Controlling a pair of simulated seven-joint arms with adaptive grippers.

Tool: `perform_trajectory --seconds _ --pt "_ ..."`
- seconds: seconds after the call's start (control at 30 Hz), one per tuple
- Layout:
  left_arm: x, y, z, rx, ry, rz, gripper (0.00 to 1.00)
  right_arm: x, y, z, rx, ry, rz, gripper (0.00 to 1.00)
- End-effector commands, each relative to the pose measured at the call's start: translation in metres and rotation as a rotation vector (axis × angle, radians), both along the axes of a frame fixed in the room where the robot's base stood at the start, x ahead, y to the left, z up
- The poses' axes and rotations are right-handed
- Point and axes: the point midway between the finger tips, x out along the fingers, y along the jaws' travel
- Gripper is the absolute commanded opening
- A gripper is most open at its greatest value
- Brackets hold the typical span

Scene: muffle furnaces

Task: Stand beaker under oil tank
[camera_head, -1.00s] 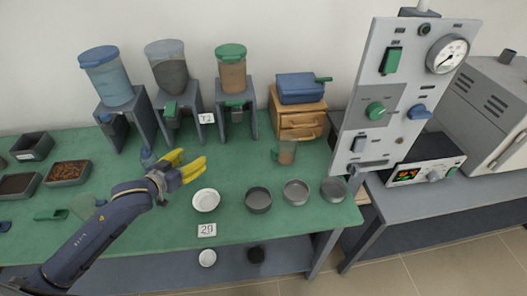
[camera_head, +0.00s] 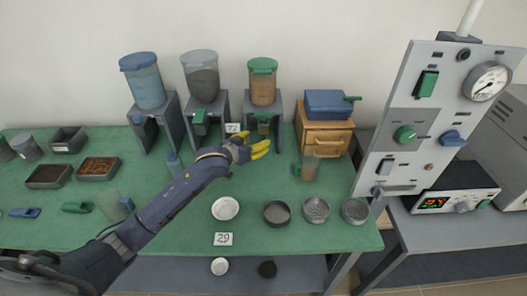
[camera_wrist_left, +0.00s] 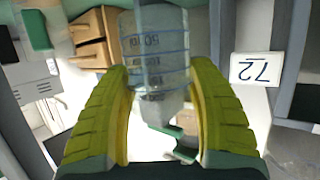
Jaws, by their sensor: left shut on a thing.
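My left gripper (camera_head: 262,149) is in front of the stand of the green-lidded tank (camera_head: 262,88). In the left wrist view its yellow fingers (camera_wrist_left: 160,90) are shut on a clear graduated beaker (camera_wrist_left: 153,48); in the head view the hand hides this beaker. Blue-lidded (camera_head: 146,86) and grey-lidded (camera_head: 203,84) tanks stand further left on their own stands. I cannot tell which tank holds oil. Another beaker (camera_head: 309,169), with a green handle, stands to the right of the gripper. My right gripper is not in view.
A wooden drawer box (camera_head: 326,140) with a blue case stands right of the tanks. A white dish (camera_head: 225,208) and several grey dishes (camera_head: 277,212) line the front. A number card (camera_wrist_left: 254,69) shows near the stands. A control panel (camera_head: 420,130) rises at the right.

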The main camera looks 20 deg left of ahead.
Motion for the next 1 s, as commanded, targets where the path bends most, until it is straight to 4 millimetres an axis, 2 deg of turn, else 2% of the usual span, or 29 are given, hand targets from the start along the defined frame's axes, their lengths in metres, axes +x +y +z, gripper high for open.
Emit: perform_trajectory --seconds 0.03,0.2,0.33,0.6,0.83,1.0 --pt "0.010 -0.007 0.001 -0.002 -0.002 -0.001 0.28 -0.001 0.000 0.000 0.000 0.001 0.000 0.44" --pt "0.035 -0.022 0.001 -0.002 -0.001 -0.002 0.28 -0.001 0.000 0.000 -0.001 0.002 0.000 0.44" --pt "0.032 -0.019 -0.020 0.000 0.002 -0.001 0.28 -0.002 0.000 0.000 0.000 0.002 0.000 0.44" --pt "0.032 -0.019 -0.034 -0.001 0.000 -0.001 0.28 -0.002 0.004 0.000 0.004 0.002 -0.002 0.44" --pt "0.032 -0.019 -0.061 0.000 0.002 0.000 0.28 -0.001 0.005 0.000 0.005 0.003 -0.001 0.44" --pt "0.035 -0.021 -0.070 -0.001 0.000 -0.001 0.28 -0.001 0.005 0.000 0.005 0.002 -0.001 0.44"
